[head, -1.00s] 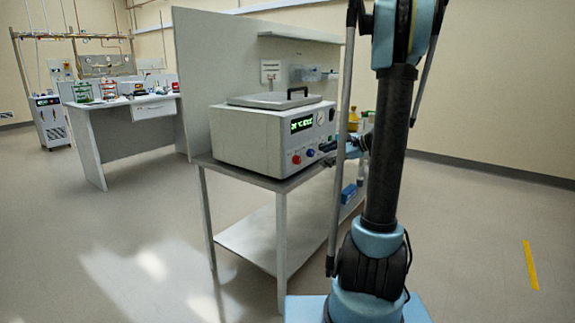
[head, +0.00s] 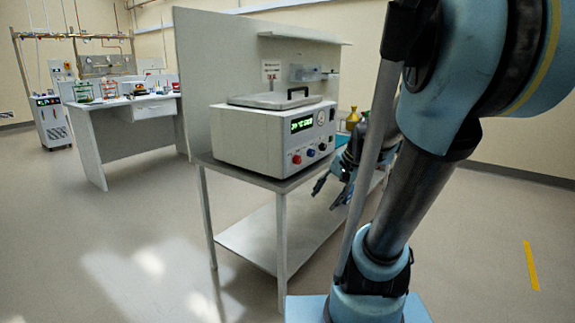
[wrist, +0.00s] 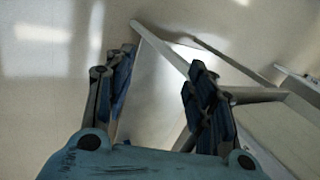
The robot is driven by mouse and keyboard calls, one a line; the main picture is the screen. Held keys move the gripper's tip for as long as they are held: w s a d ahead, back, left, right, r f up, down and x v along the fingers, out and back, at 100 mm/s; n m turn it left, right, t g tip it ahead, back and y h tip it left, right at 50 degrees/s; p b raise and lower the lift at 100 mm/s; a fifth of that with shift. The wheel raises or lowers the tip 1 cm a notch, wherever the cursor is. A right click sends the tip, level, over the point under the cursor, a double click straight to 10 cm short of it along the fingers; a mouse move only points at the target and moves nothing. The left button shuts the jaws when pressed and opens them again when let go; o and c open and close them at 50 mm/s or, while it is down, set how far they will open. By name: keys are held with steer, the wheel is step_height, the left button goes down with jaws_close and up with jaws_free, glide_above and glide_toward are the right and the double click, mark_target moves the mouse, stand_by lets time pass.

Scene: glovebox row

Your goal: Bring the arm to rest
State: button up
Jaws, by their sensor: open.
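My gripper (head: 328,193) shows in the head view to the right of the white instrument, in front of the bench's right part, pointing down and left. It is open, with nothing between its fingers. In the wrist view the two blue-padded fingers of my gripper (wrist: 155,85) stand well apart, with floor and a bench leg beyond them. My arm fills the right side of the head view and hides part of the bench.
A white instrument with a green display (head: 265,137) stands on a bench (head: 232,170) with a lower shelf (head: 275,240). Yellow bottles (head: 352,118) stand at its right. Another bench (head: 130,128) is at the back left. The floor at left is clear.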

steer(key=s+d+f+n+h, duration=0.2)
steer(key=s+d+f+n, duration=0.1)
steer(key=s, duration=0.3)
steer(key=s+d+f+n+h, duration=0.2)
steer(key=s+d+f+n, duration=0.1)
steer(key=s, duration=0.4)
steer(key=shift+f+g+h, duration=0.3)
steer(key=shift+f, duration=0.1)
steer(key=shift+w+f, duration=0.2)
steer(key=shift+w, duration=0.2)
stand_by(2.0)
